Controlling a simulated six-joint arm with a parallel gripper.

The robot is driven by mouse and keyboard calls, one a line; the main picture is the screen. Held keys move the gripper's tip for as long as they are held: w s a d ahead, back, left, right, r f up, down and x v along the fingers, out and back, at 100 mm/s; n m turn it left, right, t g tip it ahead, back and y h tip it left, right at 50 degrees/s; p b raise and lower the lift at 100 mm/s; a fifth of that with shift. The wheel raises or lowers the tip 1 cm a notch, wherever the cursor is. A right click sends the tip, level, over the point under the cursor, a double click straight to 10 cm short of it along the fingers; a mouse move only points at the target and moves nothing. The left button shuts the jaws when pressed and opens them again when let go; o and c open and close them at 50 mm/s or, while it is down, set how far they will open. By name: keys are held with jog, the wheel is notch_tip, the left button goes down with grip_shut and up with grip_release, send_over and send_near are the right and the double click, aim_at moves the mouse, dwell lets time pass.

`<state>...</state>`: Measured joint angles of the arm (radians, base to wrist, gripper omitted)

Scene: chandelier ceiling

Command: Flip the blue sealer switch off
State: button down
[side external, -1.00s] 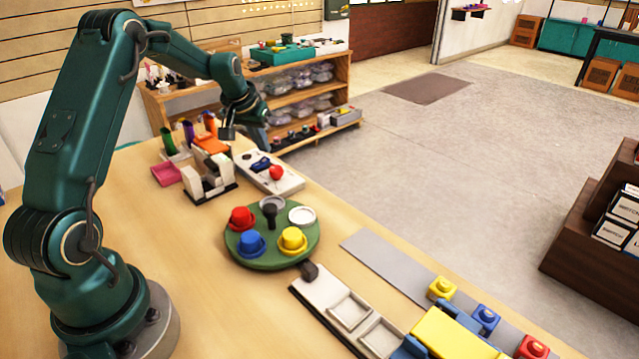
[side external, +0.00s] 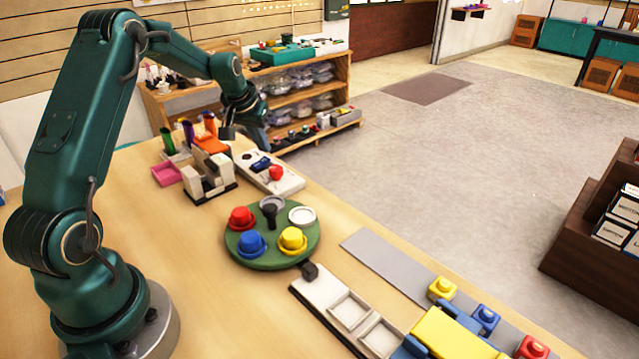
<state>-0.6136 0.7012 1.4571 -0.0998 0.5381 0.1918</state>
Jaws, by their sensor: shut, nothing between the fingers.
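The sealer panel is a white slab (side external: 284,184) on the wooden table, beyond the green turntable. It carries a blue switch (side external: 260,163) and a round red knob (side external: 275,173). The switch is small in this view, and I cannot tell which way its lever is tipped. My gripper (side external: 227,133) hangs near the far end of the panel, to the upper left of the blue switch and apart from it. It is shut and empty; its fingertips are small and hard to make out.
A white and black device (side external: 207,178) stands just left of the panel, near a pink tray (side external: 167,173) and an orange block (side external: 211,145). The green turntable (side external: 271,262) with coloured pieces is nearer. A shelf unit (side external: 312,133) stands behind.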

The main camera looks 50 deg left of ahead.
aim_at(264, 161)
jog(key=shift+f, duration=0.95)
dwell(0.9)
jog(key=shift+r, duration=3.55)
